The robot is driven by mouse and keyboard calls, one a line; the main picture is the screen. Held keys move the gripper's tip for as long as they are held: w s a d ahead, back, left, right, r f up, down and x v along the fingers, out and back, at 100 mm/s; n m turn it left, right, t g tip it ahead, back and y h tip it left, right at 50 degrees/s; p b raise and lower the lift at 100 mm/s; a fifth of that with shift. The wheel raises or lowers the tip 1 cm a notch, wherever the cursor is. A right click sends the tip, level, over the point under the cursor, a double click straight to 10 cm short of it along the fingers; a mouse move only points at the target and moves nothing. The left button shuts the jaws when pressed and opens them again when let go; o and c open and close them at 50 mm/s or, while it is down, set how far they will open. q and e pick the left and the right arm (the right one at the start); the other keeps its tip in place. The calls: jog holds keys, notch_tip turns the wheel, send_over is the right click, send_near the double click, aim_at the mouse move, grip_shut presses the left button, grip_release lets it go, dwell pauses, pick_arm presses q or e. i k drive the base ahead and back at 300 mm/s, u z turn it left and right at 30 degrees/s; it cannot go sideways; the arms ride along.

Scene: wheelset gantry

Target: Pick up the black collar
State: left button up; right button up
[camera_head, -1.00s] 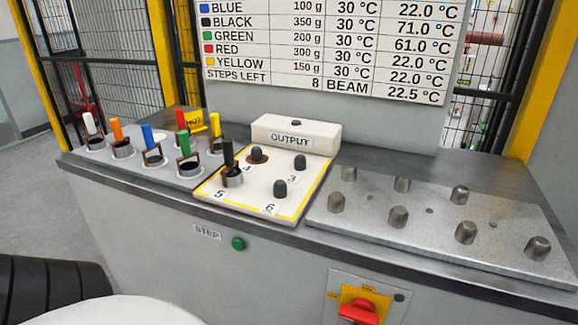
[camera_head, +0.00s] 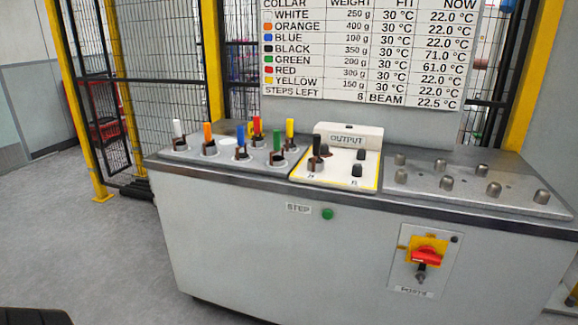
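The black collar (camera_head: 315,163), with its upright black handle, sits on a peg at the front left of the white OUTPUT plate (camera_head: 336,181). The plate has a yellow border and a raised block (camera_head: 348,137) labelled OUTPUT at its back. Other dark pegs on the plate are bare.
Left of the plate, white (camera_head: 177,128), orange (camera_head: 207,132), blue (camera_head: 241,136), green (camera_head: 277,141), red (camera_head: 256,124) and yellow (camera_head: 290,128) handles stand on a grey panel. A metal plate (camera_head: 480,191) with bare pegs lies right. A green STEP button (camera_head: 327,214) and red switch (camera_head: 425,257) are on the front.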

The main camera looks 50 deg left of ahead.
aim_at(313, 167)
jog(key=u, duration=0.95)
jog(key=i, duration=0.25)
